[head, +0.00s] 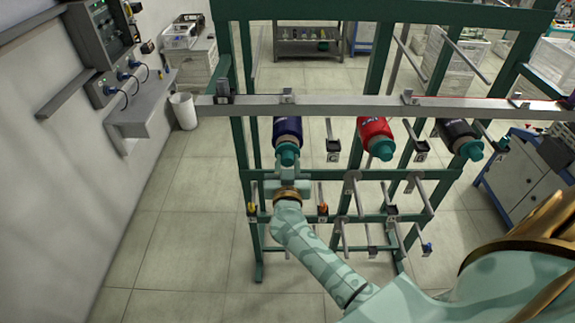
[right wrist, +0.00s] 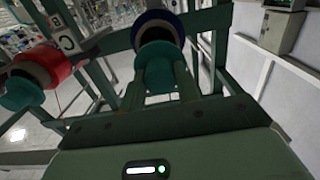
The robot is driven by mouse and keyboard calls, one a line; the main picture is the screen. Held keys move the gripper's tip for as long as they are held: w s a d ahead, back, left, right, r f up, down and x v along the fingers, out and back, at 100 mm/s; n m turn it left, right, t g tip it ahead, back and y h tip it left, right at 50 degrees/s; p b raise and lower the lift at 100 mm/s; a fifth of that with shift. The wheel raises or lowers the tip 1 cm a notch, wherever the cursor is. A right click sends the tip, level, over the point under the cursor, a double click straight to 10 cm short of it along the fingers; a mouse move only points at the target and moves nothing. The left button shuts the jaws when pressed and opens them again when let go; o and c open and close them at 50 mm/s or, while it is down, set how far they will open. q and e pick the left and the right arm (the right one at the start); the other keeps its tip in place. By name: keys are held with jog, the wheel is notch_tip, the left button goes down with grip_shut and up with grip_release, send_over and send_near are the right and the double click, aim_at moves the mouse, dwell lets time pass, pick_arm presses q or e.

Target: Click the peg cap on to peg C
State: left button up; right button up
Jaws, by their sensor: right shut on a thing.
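A teal peg cap (head: 288,153) sits at the near end of the navy bobbin (head: 288,130) on the green rack. My right gripper (head: 288,172) is shut on this cap from the near side. In the right wrist view the cap (right wrist: 160,72) is between the fingers, against or just before the navy bobbin (right wrist: 155,27); whether it is seated is hidden. My left gripper is not in view.
A red bobbin (head: 373,130) and a black bobbin (head: 458,135) hang to the right, each with a teal end. Below are bare pegs with small coloured tips. A grey rail (head: 340,106) crosses above the bobbins. A blue-and-white cabinet (head: 520,175) stands at right.

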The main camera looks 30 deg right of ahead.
jog(key=shift+w+d, duration=0.35)
jog(key=shift+w, duration=0.2)
dwell(0.4)
jog(key=shift+w+d, duration=0.1)
jog(key=shift+w, duration=0.15)
jog(key=o, duration=1.2)
